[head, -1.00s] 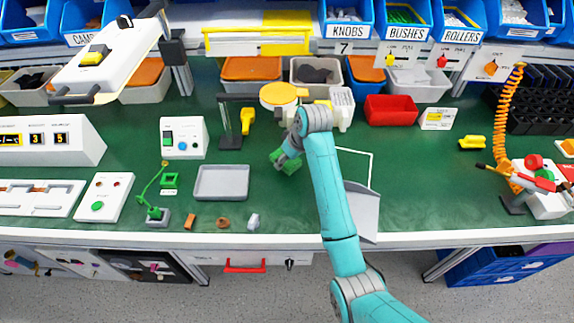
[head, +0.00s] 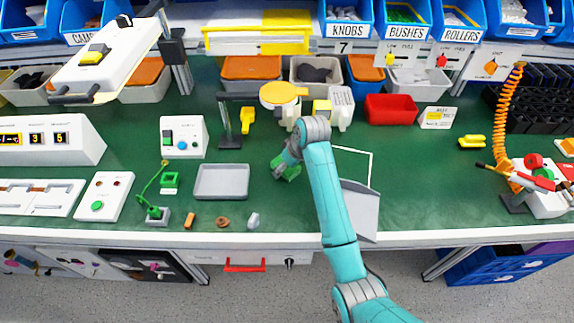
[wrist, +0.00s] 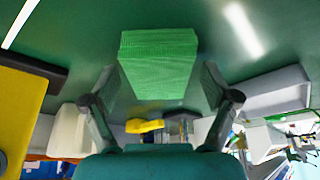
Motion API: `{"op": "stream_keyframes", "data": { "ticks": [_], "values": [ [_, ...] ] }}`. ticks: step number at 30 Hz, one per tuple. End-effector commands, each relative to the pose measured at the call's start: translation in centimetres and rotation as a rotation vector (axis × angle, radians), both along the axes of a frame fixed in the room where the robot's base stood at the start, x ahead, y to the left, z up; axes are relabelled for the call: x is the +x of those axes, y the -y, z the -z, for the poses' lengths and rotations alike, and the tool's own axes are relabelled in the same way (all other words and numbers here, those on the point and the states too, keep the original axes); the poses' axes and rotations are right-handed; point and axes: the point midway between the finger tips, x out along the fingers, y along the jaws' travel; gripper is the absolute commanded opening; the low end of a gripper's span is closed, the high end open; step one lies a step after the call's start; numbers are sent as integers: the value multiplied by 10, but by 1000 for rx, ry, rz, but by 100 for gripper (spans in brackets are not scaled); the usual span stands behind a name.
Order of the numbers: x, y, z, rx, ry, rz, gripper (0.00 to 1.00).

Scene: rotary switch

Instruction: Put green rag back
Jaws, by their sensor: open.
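The green rag (head: 289,174) is a small folded green block at the middle of the green work surface, right of the grey tray. In the wrist view the green rag (wrist: 159,62) shows as a stack of layers just ahead of and between my fingers. My gripper (head: 282,164) is at the rag in the head view and partly covers it. In the wrist view my gripper (wrist: 160,78) has its two fingers spread wide, one on each side of the rag. I cannot tell whether either finger touches it.
A grey tray (head: 221,181) lies to the left. A white outline (head: 371,170) and a grey dustpan-like sheet (head: 362,212) are right of my arm. A round yellow-topped stand (head: 279,95) and a red bin (head: 391,109) stand behind. Small parts lie near the front edge.

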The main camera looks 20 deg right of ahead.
Motion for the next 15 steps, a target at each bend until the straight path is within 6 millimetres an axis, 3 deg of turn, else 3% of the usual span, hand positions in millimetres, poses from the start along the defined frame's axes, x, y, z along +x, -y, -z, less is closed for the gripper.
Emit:
{"op": "stream_keyframes", "data": {
  "ticks": [8,15],
  "values": [
    [-2,2,-12,1,3,0,86],
    [-18,10,-53,-1,5,1,86]
  ]
}}
